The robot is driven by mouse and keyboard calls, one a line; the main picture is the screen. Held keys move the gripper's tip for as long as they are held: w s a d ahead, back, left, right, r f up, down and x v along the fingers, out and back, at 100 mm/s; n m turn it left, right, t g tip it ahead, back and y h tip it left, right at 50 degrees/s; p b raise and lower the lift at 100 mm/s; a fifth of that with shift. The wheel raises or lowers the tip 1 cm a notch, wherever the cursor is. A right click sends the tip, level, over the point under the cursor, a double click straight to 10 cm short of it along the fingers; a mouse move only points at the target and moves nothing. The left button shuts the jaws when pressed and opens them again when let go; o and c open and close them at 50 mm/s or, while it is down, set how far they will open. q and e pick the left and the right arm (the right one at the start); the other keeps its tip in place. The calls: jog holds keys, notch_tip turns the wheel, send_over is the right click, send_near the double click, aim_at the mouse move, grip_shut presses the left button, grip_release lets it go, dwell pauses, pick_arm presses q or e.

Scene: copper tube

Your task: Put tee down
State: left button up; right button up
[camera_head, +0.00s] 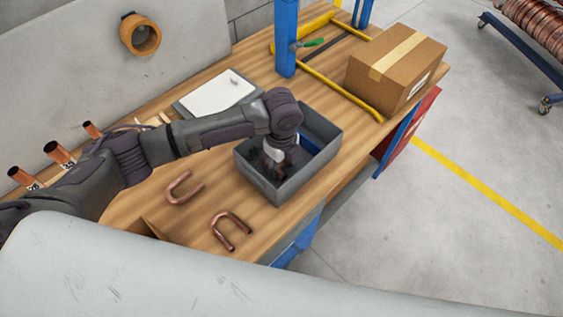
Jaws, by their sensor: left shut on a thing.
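My left gripper (272,160) reaches down into a grey open bin (270,190) on the wooden workbench. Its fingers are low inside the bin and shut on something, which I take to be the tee. The tee itself is too small and dark to make out between the fingers and the bin walls. I cannot tell whether it touches the bin floor. My right gripper is not in view.
Two copper U-bends (231,230) (184,187) lie on the bench left of the bin. A white board (215,95) lies behind my left arm. A cardboard box (397,65) and yellow frame (345,92) occupy the far end. Copper tubes (60,153) stand at the left.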

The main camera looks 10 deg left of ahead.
aim_at(281, 167)
pick_arm(q)
jog(key=o, duration=1.1)
jog(key=shift+f, duration=0.15)
jog(key=shift+o, duration=0.2)
notch_tip(281, 167, up, 12)
jog(key=b, duration=0.2)
jog(key=shift+r+b, duration=0.2)
jog(key=shift+b, duration=0.2)
jog(key=shift+f, duration=0.1)
